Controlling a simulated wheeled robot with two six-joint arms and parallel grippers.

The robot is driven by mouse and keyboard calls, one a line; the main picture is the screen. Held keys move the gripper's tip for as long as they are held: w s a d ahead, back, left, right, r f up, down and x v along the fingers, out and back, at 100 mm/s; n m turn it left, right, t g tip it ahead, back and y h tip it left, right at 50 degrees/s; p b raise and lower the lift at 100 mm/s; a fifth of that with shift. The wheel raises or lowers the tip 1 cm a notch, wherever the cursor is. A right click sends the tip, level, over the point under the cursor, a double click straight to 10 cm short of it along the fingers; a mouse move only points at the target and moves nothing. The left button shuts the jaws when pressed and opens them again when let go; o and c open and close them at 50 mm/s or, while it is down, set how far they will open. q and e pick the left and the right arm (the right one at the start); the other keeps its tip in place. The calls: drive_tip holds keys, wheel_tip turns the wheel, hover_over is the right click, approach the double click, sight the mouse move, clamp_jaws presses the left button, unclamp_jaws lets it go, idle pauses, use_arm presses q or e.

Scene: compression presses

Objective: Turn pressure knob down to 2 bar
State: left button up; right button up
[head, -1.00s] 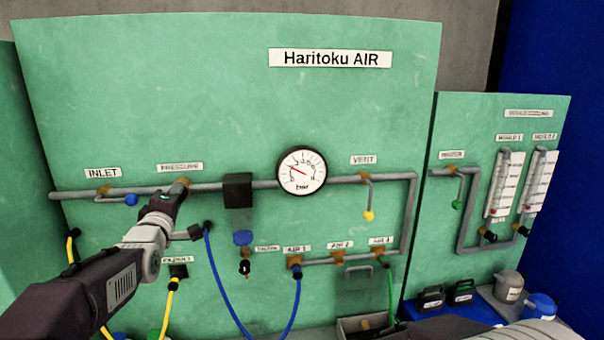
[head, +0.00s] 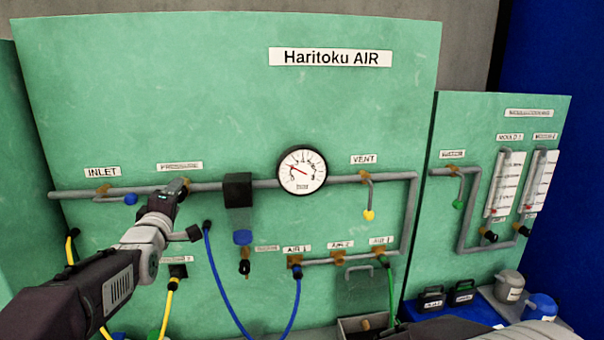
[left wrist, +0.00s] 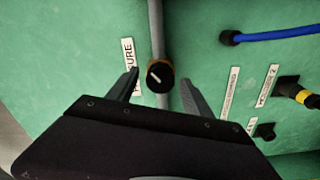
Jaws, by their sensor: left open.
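The pressure knob (left wrist: 160,76) is a black round knob with a white pointer line and a brass-coloured base on the grey pipe. It shows in the left wrist view between the fingers of my left gripper (left wrist: 159,92), which is open around it with a gap on both sides. In the head view my left gripper (head: 180,188) is at the pipe under the PRESSURE label (head: 180,166) and hides most of the knob. The round bar gauge (head: 302,171) has a red needle pointing to the upper left, at the low part of its scale.
A black box (head: 238,190) sits on the pipe right of my left gripper. The blue inlet handle (head: 131,199) is to its left and the yellow vent handle (head: 369,215) far right. Blue hoses (head: 222,275) and yellow hoses (head: 168,308) hang below.

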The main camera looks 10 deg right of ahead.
use_arm(q)
drive_tip(key=s+b, duration=0.3)
drive_tip(key=s, duration=0.3)
drive_tip(key=shift+s, duration=0.25)
drive_tip(key=shift+a, duration=0.1)
